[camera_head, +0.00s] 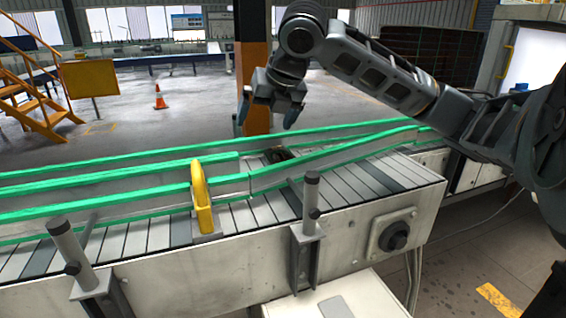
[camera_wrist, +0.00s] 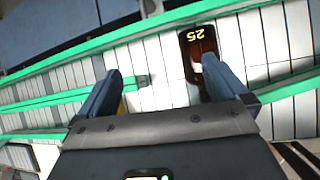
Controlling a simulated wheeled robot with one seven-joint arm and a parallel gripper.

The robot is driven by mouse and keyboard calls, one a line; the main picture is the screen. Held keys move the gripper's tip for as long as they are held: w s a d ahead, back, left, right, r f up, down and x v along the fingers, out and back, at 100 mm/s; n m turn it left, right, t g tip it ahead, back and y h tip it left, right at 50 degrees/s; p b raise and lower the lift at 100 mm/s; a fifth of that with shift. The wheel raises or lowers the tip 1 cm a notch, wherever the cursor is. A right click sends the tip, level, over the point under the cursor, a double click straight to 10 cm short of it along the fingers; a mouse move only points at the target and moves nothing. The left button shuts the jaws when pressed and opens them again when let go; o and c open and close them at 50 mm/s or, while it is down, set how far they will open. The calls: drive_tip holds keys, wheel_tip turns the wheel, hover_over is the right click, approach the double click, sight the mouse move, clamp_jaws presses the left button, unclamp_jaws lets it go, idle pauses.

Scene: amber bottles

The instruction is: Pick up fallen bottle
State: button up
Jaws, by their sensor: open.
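The fallen amber bottle (camera_wrist: 197,42) lies on the conveyor's pale slats in the wrist view, dark brown with a yellow "25" on it. Its lower end is partly hidden behind my right finger in that view. In the head view the bottle (camera_head: 277,155) is a small dark shape between the green-topped rails, mostly hidden by the near rail. My gripper (camera_head: 268,108) is open and empty, pointing down above the conveyor and apart from the bottle. In the wrist view my gripper (camera_wrist: 161,72) has its fingers wide apart, with the bottle toward the right finger.
Green-topped guide rails (camera_head: 120,170) run along the conveyor (camera_head: 150,238) on both sides of the bottle. A yellow arch (camera_head: 202,198) stands on the near side. An orange-and-black post (camera_head: 254,70) rises behind my gripper. An orange cone (camera_head: 160,98) stands on open floor.

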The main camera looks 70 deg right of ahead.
sight(283, 155)
drive_tip(key=s+f+g, duration=0.1)
drive_tip(key=s+f, duration=0.1)
drive_tip(key=s+d+f+n+g, duration=0.1)
drive_tip(key=s+f+g, duration=0.1)
drive_tip(key=shift+s+d+f, duration=0.1)
drive_tip(key=shift+s+f, duration=0.05)
drive_tip(key=shift+s, duration=0.1)
drive_tip(key=shift+w+p+x, duration=0.15)
drive_tip(key=shift+x, duration=1.75)
drive_tip(key=shift+w+p+x, duration=0.15)
drive_tip(key=shift+x, duration=1.7)
drive_tip(key=shift+d, duration=0.2)
drive_tip(key=c, duration=1.2)
